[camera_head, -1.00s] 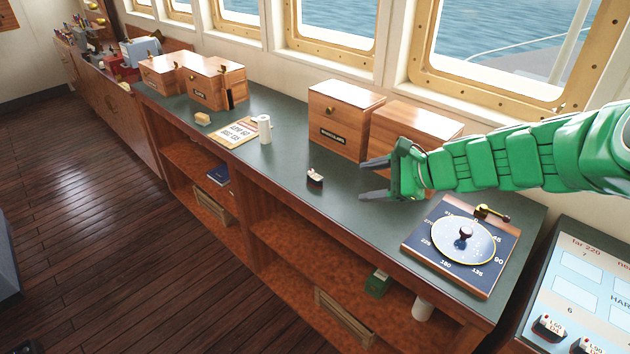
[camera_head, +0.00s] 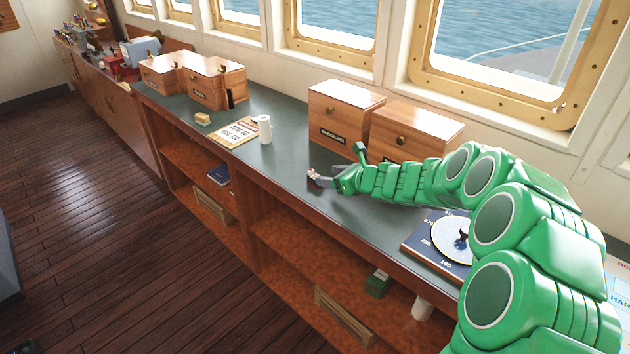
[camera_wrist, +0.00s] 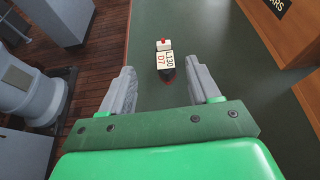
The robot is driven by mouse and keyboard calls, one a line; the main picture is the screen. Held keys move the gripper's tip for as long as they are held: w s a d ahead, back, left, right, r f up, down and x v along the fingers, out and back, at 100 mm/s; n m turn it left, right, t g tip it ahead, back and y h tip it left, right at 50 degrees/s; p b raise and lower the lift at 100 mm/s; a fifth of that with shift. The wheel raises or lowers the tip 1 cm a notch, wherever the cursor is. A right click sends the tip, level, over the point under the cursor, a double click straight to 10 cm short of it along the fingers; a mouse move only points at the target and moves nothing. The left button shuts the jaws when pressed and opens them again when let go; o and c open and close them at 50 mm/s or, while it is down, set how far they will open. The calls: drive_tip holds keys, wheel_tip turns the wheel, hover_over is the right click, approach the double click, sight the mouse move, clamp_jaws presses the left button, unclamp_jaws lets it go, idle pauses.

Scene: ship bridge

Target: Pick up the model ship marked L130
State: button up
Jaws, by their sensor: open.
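The model ship marked L130 (camera_wrist: 165,61) stands on the green counter top (camera_wrist: 190,28), with a white label reading L130 and D7, a dark hull end and a red spot on top. It lies ahead of my gripper (camera_wrist: 161,84), roughly midway between the two grey fingers, which are open and empty. In the head view the ship (camera_head: 313,177) is small and dark, near the counter's front edge, and my gripper (camera_head: 328,178) is just right of it. Whether a finger touches it cannot be told there.
Wooden boxes (camera_head: 343,116) stand along the window side, close to my arm. A blue dial board (camera_head: 425,246) lies partly under my arm.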

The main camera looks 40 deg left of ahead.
sight(315, 176)
drive_tip(key=shift+w+a+f, duration=0.15)
drive_tip(key=shift+a+f, duration=0.15)
drive_tip(key=shift+f, duration=0.2)
drive_tip(key=shift+x, duration=1.1)
drive_tip(key=shift+w+a+f, duration=0.1)
drive_tip(key=shift+a+f, duration=0.75)
drive_tip(key=shift+x, duration=1.65)
drive_tip(key=shift+d+f, duration=0.1)
drive_tip(key=c, duration=1)
